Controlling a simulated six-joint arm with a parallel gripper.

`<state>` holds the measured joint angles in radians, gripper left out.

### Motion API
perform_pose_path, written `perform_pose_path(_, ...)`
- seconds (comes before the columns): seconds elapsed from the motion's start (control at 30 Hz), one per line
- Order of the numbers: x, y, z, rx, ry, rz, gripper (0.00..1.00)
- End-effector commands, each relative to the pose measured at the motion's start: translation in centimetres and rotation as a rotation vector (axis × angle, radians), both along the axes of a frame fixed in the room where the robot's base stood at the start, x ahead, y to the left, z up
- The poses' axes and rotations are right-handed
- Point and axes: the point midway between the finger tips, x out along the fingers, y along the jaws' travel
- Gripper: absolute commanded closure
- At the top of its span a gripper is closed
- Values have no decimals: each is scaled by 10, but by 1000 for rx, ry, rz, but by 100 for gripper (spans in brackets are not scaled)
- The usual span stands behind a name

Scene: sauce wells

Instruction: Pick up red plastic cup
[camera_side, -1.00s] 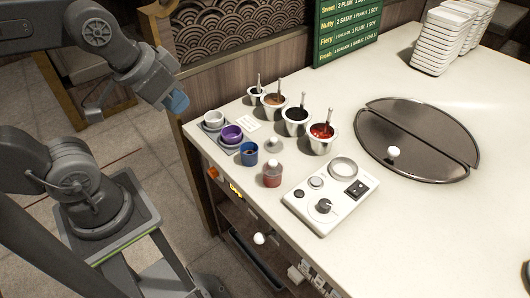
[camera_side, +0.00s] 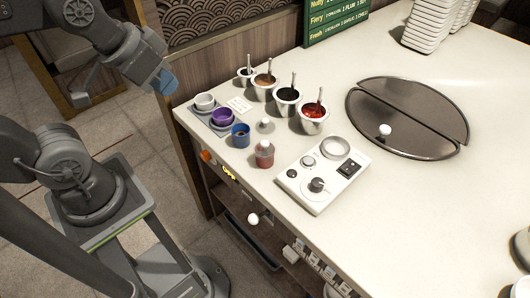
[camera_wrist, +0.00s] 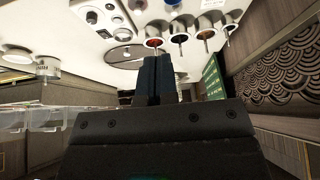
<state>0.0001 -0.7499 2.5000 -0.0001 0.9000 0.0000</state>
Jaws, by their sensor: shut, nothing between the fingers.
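I cannot make out a plain red cup. The nearest match is a small red, see-through container (camera_side: 264,155) with a pale top, upright near the counter's front edge in the side view. A blue cup (camera_side: 240,135) with dark contents stands to its left. A purple cup (camera_side: 222,118) and a white cup (camera_side: 205,102) sit on grey holders behind that. My gripper (camera_side: 166,82) is beyond the counter's left corner, apart from all of them. In the wrist view, my gripper's dark blue fingers (camera_wrist: 157,60) are together and empty.
Several metal sauce wells with spoons line the back; one holds red sauce (camera_side: 314,113). A white control panel (camera_side: 309,191) stands right of the red container. A round dark metal lid (camera_side: 420,110) lies further right. Clear counter (camera_side: 440,210) lies at the front right.

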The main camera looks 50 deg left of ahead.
Motion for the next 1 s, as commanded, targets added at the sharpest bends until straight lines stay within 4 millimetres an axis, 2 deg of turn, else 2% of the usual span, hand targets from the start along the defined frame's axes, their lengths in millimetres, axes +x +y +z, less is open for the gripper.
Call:
perform_pose_path(0.23,0,0,0,0,0,0,98)
perform_pose_path(1.0,0,0,0,0,0,0,24)
